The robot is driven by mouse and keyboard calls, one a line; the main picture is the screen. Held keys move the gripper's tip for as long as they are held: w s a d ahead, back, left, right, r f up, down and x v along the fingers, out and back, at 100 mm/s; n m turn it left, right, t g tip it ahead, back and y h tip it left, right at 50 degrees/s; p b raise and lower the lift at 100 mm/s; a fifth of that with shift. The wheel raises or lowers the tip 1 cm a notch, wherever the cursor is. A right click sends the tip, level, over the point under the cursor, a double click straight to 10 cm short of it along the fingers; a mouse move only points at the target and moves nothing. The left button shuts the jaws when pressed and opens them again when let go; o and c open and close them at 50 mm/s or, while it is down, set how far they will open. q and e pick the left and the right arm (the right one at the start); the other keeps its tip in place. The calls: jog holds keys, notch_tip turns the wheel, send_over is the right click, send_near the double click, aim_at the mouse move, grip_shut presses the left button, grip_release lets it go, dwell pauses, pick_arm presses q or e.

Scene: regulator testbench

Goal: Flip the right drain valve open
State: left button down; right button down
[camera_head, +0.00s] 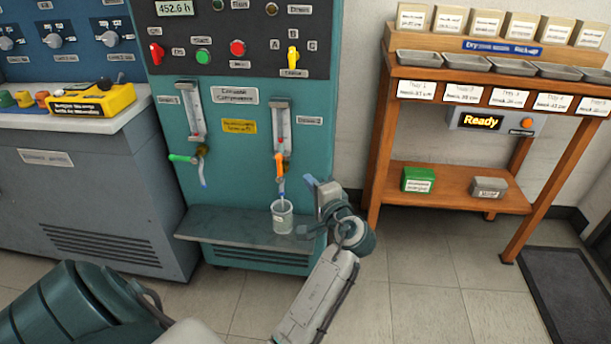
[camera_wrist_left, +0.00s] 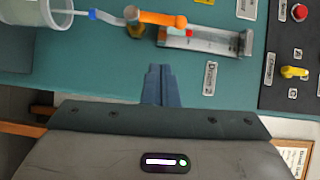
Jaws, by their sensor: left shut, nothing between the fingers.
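The right drain valve has an orange handle (camera_head: 280,164) below the right gauge tube (camera_head: 281,125). The handle stands upright, in line with the tube. In the left wrist view the orange handle (camera_wrist_left: 156,18) lies along the same line as the gauge, with a round knob at one end. A blue-tipped spout (camera_head: 282,190) points down at a clear beaker (camera_head: 282,218) on the bench ledge. My left gripper (camera_head: 309,181) is shut and empty, to the right of the handle and apart from it. Its fingertips (camera_wrist_left: 158,70) point at the panel. My right gripper is out of view.
The left drain valve has a green handle (camera_head: 183,158) lying sideways. The teal ledge (camera_head: 230,232) juts out below the valves. A wooden rack (camera_head: 455,185) with trays stands to the right. A grey cabinet (camera_head: 75,195) stands to the left.

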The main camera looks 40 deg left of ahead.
pick_arm(q)
jog(key=shift+v, duration=2.85)
